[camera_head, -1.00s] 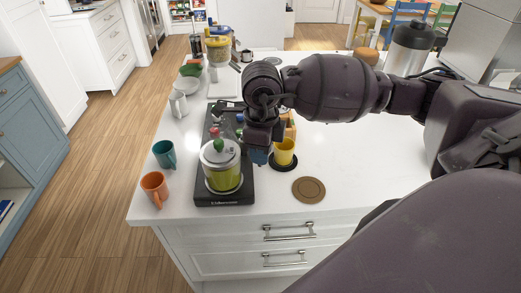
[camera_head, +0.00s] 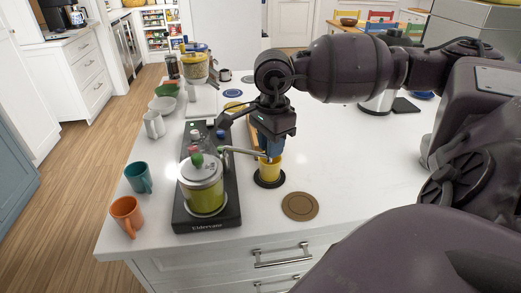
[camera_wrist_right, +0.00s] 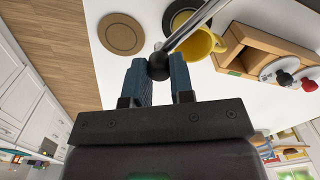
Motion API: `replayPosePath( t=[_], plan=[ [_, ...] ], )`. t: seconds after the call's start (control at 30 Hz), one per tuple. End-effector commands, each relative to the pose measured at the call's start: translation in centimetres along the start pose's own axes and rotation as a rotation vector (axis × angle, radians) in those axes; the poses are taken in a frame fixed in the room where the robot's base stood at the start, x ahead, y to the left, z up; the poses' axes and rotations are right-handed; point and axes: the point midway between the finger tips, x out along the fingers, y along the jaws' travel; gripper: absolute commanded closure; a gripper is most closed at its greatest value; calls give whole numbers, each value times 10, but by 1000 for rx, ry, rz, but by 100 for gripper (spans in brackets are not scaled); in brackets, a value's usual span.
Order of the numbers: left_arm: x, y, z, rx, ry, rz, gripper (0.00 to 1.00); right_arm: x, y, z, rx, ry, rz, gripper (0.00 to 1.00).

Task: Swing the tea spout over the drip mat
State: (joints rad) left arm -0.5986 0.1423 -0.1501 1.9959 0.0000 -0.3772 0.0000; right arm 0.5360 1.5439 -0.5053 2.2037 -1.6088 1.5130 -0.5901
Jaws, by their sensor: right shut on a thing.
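The tea machine is a black base (camera_head: 222,217) with a glass jar of green liquid (camera_head: 206,201) on it. Its thin metal tea spout (camera_head: 240,151) reaches right from the jar side. The spout's rod also shows in the right wrist view (camera_wrist_right: 188,29), ending in a black ball knob (camera_wrist_right: 157,66). My right gripper (camera_head: 268,154) is shut on this knob, one blue finger on each side. A yellow cup (camera_head: 270,168) stands on the black round drip mat (camera_head: 269,183), just below the gripper. The spout's outlet is hidden. My left gripper is out of view.
A brown round coaster (camera_head: 300,206) lies right of the mat. A teal mug (camera_head: 137,177) and an orange mug (camera_head: 127,214) stand left of the machine. A wooden holder (camera_head: 254,135) is behind the spout. The counter to the right is largely clear.

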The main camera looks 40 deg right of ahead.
Motion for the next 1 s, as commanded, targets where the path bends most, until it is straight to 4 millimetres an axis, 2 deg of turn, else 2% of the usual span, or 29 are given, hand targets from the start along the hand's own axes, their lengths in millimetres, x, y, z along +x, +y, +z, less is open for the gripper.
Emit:
replayPosePath(
  t=[0.27, 0.5, 0.73, 1.0],
  plan=[
    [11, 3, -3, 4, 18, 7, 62, 3, -21, -20, -234, 1, 2, 100],
    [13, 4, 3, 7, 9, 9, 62, 2, -35, -29, -383, 1, 2, 100],
    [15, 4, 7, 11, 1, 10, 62, 1, -43, -33, -461, -1, 1, 100],
    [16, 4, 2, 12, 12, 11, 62, -1, -45, -34, -487, 0, -1, 100]
  ],
)
